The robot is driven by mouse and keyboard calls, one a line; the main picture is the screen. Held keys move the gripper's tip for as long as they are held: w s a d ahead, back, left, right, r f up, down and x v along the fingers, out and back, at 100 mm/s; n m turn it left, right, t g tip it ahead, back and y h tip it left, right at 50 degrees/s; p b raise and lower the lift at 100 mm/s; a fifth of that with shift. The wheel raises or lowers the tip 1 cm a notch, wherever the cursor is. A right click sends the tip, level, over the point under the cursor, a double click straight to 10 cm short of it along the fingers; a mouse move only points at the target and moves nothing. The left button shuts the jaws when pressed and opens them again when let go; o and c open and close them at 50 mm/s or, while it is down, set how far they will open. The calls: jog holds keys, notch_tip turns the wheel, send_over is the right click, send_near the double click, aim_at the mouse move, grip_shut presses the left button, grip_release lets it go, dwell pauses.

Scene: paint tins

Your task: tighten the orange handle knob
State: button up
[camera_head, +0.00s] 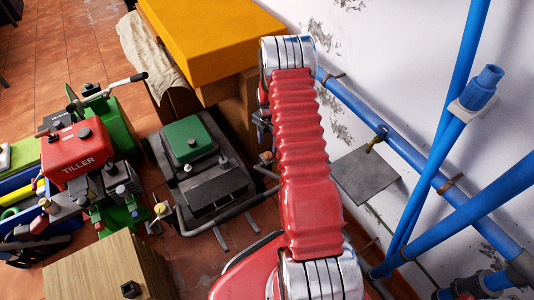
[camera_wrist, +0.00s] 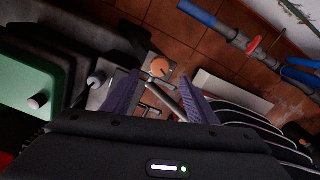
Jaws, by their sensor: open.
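The orange handle knob (camera_wrist: 161,68) shows in the wrist view as a round orange cap near a metal handle bar (camera_wrist: 165,100). In the head view the orange knob (camera_head: 267,157) is small, just left of my red arm, by the handle of the green-topped machine (camera_head: 189,141). My gripper (camera_wrist: 162,78) is open, with its two purple-grey fingers pointing toward the knob, one on each side of it in the picture. No finger visibly touches the knob, and the depth gap cannot be told. In the head view my arm largely hides the gripper.
The machine's green cover (camera_wrist: 25,85) lies at left in the wrist view. Blue pipes (camera_head: 360,105) run along the white wall at right. A yellow-orange block (camera_head: 210,40) stands behind. A red tiller (camera_head: 78,155) and a wooden box (camera_head: 100,268) stand at left.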

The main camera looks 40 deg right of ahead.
aim_at(268, 155)
jog(key=shift+f, duration=3.6)
jog(key=shift+c, duration=0.7)
